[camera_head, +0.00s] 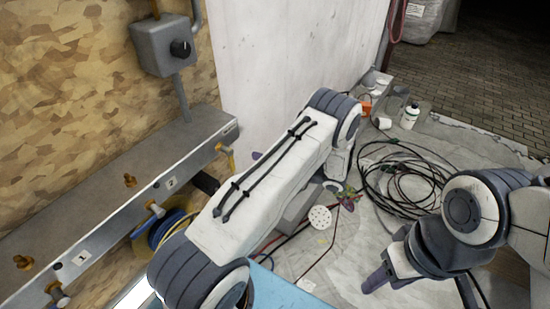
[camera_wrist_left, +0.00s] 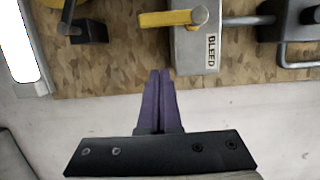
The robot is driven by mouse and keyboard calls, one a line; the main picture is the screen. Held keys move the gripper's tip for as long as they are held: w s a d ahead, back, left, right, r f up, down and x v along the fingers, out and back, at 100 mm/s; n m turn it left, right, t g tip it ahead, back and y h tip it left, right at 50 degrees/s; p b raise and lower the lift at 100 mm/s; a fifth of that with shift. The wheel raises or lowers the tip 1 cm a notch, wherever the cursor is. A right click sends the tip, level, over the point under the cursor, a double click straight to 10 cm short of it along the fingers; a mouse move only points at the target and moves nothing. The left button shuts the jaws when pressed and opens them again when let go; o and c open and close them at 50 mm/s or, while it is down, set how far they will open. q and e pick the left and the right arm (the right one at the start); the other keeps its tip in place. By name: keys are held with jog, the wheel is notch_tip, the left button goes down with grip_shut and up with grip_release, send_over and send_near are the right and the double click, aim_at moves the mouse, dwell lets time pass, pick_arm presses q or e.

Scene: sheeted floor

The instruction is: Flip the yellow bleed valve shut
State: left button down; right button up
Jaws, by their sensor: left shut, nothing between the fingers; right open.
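The yellow bleed valve lever (camera_wrist_left: 165,20) shows in the left wrist view on a grey block marked BLEED (camera_wrist_left: 189,52). It points left from its round pivot, sticking out past the block's edge. In the head view the yellow valve (camera_head: 228,152) is small, at the right end of the grey manifold (camera_head: 205,135). My left gripper (camera_wrist_left: 160,73) is shut and empty. Its purple tips appear just below the lever in the wrist view, with a visible gap in the picture. In the head view my arm hides most of it. My right gripper (camera_head: 375,282) is open, low over the floor at the right.
A grey switch box (camera_head: 165,47) with a black knob is on the chipboard wall. Other taps (camera_head: 155,207) sit along the manifold, above a blue and yellow hose reel (camera_head: 165,230). Coiled black cable (camera_head: 400,180) and a white bottle (camera_head: 410,116) are on the sheeted floor.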

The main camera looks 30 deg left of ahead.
pick_arm(q)
jog(key=s+a, duration=0.1)
jog(key=s+p, duration=0.1)
jog(key=s, duration=0.1)
jog(key=s+a+p, duration=0.1)
jog(key=shift+s+a, duration=0.2)
jog(key=shift+a, duration=0.15)
pick_arm(e)
notch_tip(320, 180, up, 3)
jog(key=shift+f, duration=0.1)
pick_arm(q)
jog(key=shift+s, duration=0.15)
pick_arm(e)
jog(key=shift+w+a, duration=0.1)
pick_arm(q)
jog(key=shift+s+f, duration=0.15)
jog(key=shift+s, duration=0.1)
pick_arm(e)
jog(key=shift+w+f, duration=0.15)
jog(key=shift+w, duration=0.5)
